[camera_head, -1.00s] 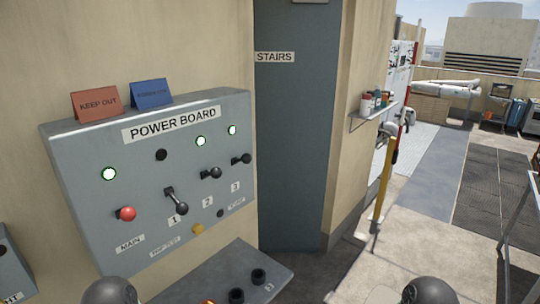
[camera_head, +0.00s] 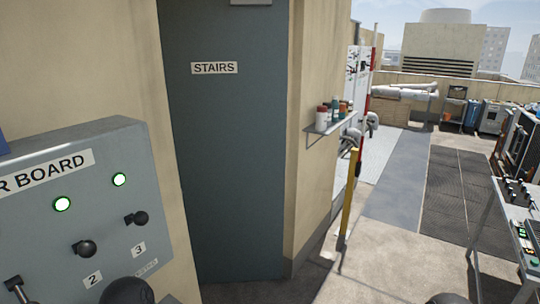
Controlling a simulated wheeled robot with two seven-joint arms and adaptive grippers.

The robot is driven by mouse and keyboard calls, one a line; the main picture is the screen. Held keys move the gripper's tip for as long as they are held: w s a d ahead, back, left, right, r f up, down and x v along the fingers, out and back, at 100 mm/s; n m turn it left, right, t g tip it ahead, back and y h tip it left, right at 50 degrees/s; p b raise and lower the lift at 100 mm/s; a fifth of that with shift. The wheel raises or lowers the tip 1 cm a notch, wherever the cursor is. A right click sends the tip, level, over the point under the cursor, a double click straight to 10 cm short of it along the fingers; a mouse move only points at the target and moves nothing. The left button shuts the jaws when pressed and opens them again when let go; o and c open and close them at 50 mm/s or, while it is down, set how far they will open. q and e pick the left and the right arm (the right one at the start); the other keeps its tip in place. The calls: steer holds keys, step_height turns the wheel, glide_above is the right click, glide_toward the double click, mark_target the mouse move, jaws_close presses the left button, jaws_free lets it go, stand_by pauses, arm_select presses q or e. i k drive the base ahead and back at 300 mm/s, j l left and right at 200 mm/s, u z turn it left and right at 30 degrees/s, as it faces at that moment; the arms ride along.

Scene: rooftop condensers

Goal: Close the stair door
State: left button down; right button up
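The stair door (camera_head: 225,150) is a tall blue-grey panel with a white "STAIRS" sign (camera_head: 215,68). It stands between two beige walls, left of centre in the head view. Its top is cut off by the frame, and a light grey fitting (camera_head: 250,2) shows at the upper edge. I see no handle on the visible face, and I cannot tell whether the door is fully shut or ajar. Neither of my grippers is in view; only dark rounded parts of my arms show at the bottom edge.
The grey power board (camera_head: 55,225) juts out at the left, close to the door. A small shelf (camera_head: 330,122) with bottles and a yellow post (camera_head: 348,190) stand right of the door. A metal-legged table (camera_head: 500,205) is at the right. Open floor lies between.

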mark_target(225, 62)
steer(key=i+l+z, duration=0.2)
steer(key=i+z, duration=0.15)
steer(key=i, duration=0.35)
steer(key=i+z, duration=0.3)
steer(key=i, duration=0.35)
steer(key=i+u, duration=0.4)
steer(key=i+l+u, duration=0.15)
steer(key=u, duration=0.3)
steer(key=i+l+u, duration=0.2)
steer(key=u, duration=0.2)
steer(key=i, duration=0.05)
